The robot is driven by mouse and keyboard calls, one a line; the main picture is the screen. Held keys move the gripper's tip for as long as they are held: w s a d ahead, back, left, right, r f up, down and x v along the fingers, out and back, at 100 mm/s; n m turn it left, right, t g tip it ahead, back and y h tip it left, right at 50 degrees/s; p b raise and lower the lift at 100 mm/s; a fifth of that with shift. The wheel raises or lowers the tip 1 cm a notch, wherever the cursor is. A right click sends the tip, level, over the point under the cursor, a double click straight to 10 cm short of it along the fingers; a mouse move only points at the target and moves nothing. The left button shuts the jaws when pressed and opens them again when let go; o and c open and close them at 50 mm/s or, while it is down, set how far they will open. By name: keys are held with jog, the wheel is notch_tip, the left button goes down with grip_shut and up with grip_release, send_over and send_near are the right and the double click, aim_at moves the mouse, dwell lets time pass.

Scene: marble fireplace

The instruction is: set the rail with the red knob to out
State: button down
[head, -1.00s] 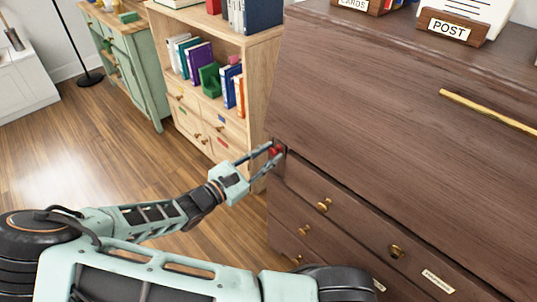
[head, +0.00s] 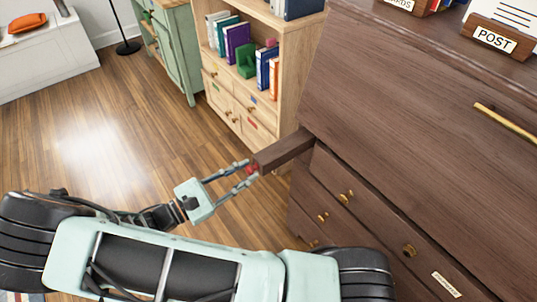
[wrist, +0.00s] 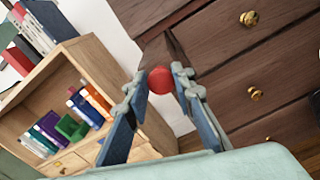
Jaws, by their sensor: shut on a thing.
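The red knob (head: 251,169) sits on the front end of a dark wooden rail (head: 283,152). The rail sticks out from the left front of the brown desk (head: 400,110), beside its top drawer. My gripper (head: 251,172) is shut on the knob, one finger on each side of it. In the wrist view the red knob (wrist: 160,80) shows between my fingertips (wrist: 158,78), with the rail's dark end (wrist: 158,48) behind it. The desk's sloped front panel with a gold bar handle is up and closed.
Drawers with brass knobs (head: 347,196) lie below and right of the rail. A light wood bookcase (head: 290,60) stands behind, left of the desk. A green cabinet (head: 178,45) is farther back. The wooden floor (head: 110,130) on the left is open.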

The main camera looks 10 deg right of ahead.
jog(key=v, duration=0.7)
jog(key=shift+f, duration=0.1)
jog(key=c, duration=1.9)
grip_release()
jog(key=shift+a, duration=0.15)
jog(key=v, duration=1.2)
